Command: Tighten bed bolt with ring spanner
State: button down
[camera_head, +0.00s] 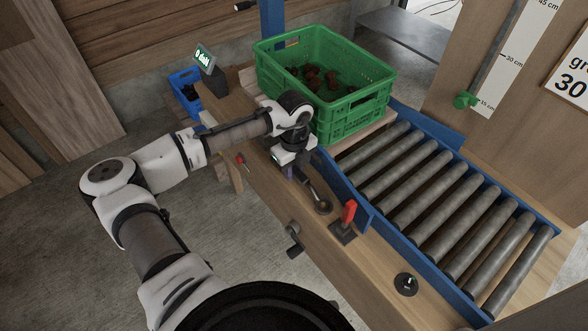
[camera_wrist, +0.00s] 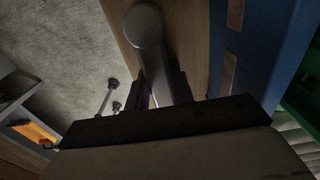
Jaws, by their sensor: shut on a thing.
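My gripper (camera_head: 299,172) is shut on the ring spanner, close above the wooden bed beside the blue rail. The dark grey spanner (camera_head: 314,196) reaches out from the jaws toward the lower right, its rounded ring end at the bed top near the red lever. In the wrist view the grey spanner (camera_wrist: 149,35) runs between the two dark fingers (camera_wrist: 163,88), its round end toward the top. I cannot make out the bed bolt separately. I cannot tell whether the ring sits around a bolt head.
A red lever (camera_head: 349,212) stands close to the ring end. A black knob (camera_head: 406,285) is further along the bed. A green crate (camera_head: 330,45) of chestnuts, metal rollers (camera_head: 440,205) and a blue rail (camera_head: 345,187) border the bed. A small display (camera_head: 204,58) stands behind.

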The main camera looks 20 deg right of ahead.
jog(key=shift+r, duration=0.15)
notch_tip(320, 180, up, 20)
jog(key=b, duration=0.1)
jog(key=shift+r+b, duration=0.15)
jog(key=shift+b, duration=0.15)
jog(key=c, duration=1.8)
grip_release()
grip_shut()
jog(key=shift+s, duration=0.1)
